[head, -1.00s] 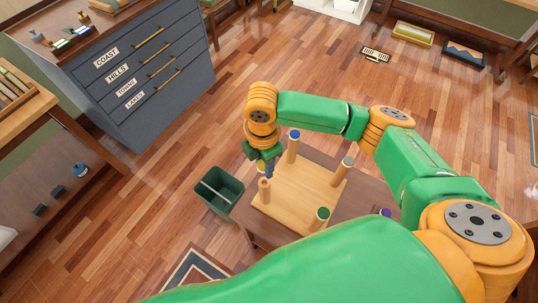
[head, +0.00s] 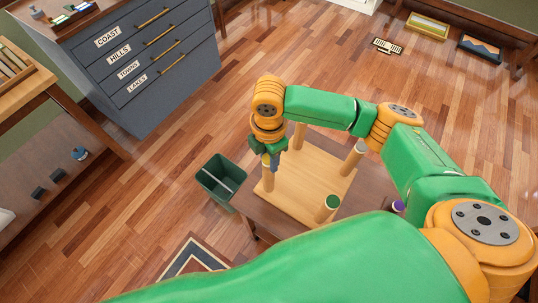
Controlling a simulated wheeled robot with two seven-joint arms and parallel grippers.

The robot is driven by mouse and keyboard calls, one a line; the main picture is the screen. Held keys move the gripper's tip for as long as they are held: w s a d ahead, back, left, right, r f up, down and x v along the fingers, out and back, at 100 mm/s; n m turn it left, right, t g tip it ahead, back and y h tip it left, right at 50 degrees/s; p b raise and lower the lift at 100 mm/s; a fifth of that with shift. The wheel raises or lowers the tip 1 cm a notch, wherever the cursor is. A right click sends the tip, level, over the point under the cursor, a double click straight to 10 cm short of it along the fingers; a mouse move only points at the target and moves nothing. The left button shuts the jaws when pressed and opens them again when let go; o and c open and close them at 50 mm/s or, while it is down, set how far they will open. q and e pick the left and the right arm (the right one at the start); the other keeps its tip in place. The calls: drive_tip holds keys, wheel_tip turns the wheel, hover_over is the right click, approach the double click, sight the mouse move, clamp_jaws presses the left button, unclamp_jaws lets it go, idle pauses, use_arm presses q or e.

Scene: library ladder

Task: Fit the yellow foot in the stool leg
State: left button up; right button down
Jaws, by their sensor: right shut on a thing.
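The pale wooden stool (head: 305,185) lies upside down with its legs pointing up. My right gripper (head: 268,160) is at the top of the left leg (head: 268,180), shut on the yellow foot (head: 266,160). Only a sliver of yellow shows between the fingers. The foot is at or just above the leg's top; I cannot tell whether it is seated. A green foot (head: 331,202) is on the front leg. The right leg (head: 352,159) has a pale top. The back leg (head: 299,137) has its top hidden behind my arm. My left gripper is out of view.
The stool rests on a low brown table (head: 366,192), with a purple piece (head: 398,206) near its right side. A dark green bin (head: 220,182) stands left of the table. A grey drawer cabinet (head: 150,60) is at the back left.

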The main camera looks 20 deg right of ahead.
drive_tip(key=shift+p, duration=0.85)
idle(0.8)
drive_tip(key=shift+f, duration=0.4)
idle(0.5)
drive_tip(key=shift+s+f, duration=0.2)
drive_tip(key=shift+f, duration=0.05)
idle(0.4)
